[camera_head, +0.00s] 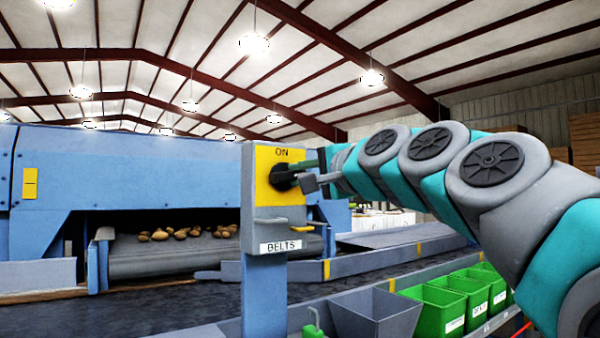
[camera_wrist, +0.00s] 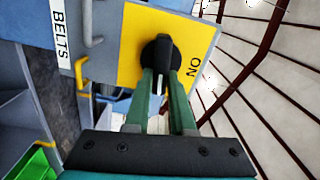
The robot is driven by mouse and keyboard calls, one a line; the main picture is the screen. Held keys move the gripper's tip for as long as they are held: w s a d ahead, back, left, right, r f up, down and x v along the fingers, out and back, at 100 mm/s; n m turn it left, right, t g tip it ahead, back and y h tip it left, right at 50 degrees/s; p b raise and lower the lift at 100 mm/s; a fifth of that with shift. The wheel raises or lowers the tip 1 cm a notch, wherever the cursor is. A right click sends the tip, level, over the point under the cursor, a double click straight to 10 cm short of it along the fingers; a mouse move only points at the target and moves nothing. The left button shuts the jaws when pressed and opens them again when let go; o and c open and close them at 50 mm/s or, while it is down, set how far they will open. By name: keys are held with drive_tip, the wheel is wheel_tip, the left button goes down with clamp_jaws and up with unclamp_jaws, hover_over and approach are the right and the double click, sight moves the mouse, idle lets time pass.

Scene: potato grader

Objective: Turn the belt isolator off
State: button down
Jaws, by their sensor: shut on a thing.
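The belt isolator is a grey box with a yellow plate (camera_head: 265,196) on a blue post, marked ON at the top and BELTS below. Its black rotary knob (camera_head: 281,178) sits on the plate. In the wrist view the plate (camera_wrist: 135,50) is turned sideways, with ON at the right, and the knob (camera_wrist: 164,48) is at its middle. My gripper (camera_wrist: 161,85) has its two green fingers on either side of the knob's handle, shut on it. In the head view my gripper (camera_head: 300,178) reaches the knob from the right and partly hides it. I cannot tell the knob's exact angle.
Potatoes lie on the conveyor (camera_head: 170,258) behind at left. A grey hopper (camera_head: 375,312) and several green crates (camera_head: 434,306) stand low at right.

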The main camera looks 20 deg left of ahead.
drive_tip(key=shift+f+m, duration=0.15)
drive_tip(key=shift+m, duration=0.65)
drive_tip(key=c, duration=0.8)
unclamp_jaws()
drive_tip(key=shift+o, duration=0.2)
drive_tip(key=b+v, duration=0.1)
drive_tip(key=v, duration=0.6)
drive_tip(key=shift+s+d, duration=0.2)
drive_tip(key=shift+d, duration=0.15)
